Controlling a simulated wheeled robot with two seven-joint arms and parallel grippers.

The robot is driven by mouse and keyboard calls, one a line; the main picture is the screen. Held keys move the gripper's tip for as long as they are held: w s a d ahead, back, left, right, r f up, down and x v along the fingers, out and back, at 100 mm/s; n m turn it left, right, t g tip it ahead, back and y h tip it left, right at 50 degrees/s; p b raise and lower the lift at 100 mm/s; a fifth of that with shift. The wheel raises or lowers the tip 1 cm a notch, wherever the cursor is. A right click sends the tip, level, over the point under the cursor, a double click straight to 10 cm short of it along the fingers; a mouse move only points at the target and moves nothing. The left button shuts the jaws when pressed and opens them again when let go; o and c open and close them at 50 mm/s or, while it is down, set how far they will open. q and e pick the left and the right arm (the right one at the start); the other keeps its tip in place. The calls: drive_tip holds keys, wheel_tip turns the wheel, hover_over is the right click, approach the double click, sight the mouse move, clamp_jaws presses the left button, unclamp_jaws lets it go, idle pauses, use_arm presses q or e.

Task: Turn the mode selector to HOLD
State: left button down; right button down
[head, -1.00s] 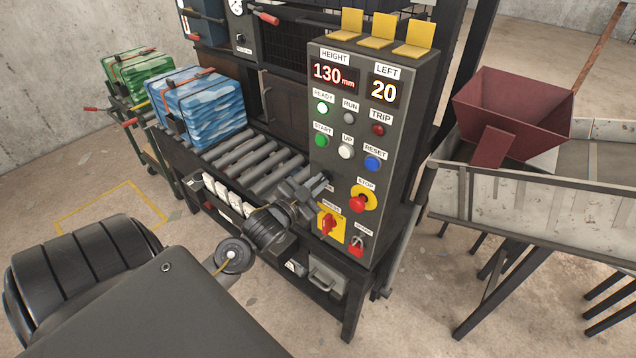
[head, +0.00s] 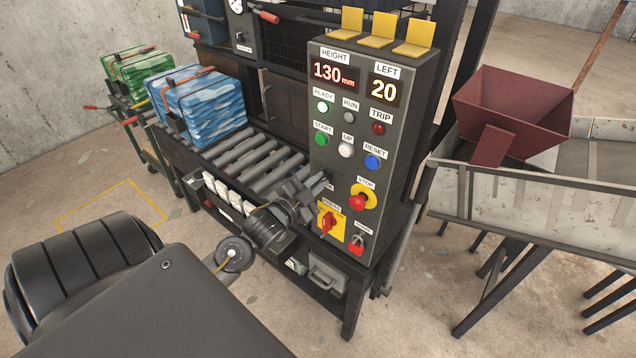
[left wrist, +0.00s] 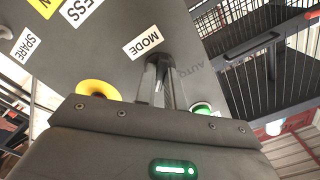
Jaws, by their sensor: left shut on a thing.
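The control panel (head: 360,145) stands upright on the front of the machine, facing me. My left gripper (head: 325,182) reaches its lower left part, just left of the red-on-yellow STOP button (head: 358,202). In the left wrist view the fingers (left wrist: 160,90) are shut on the mode selector (left wrist: 159,82), a small dark knob just below the MODE label (left wrist: 143,42). My right gripper is not in view.
A red rotary switch on a yellow plate (head: 330,221) and a red-capped switch (head: 357,243) sit just below the gripper. The display reads 130 mm and 20; the READY lamp (head: 322,107) is lit. Blue-wrapped blocks (head: 205,108) lie on the rollers. A red hopper (head: 515,112) stands right.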

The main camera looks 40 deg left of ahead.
use_arm(q)
drive_tip(key=c, duration=1.5)
unclamp_jaws()
drive_tip(key=shift+s+f, duration=0.15)
drive_tip(key=shift+s, duration=0.3)
drive_tip(key=shift+s+d+b, duration=0.15)
drive_tip(key=shift+s+b, duration=1.5)
drive_tip(key=shift+s, duration=3.3)
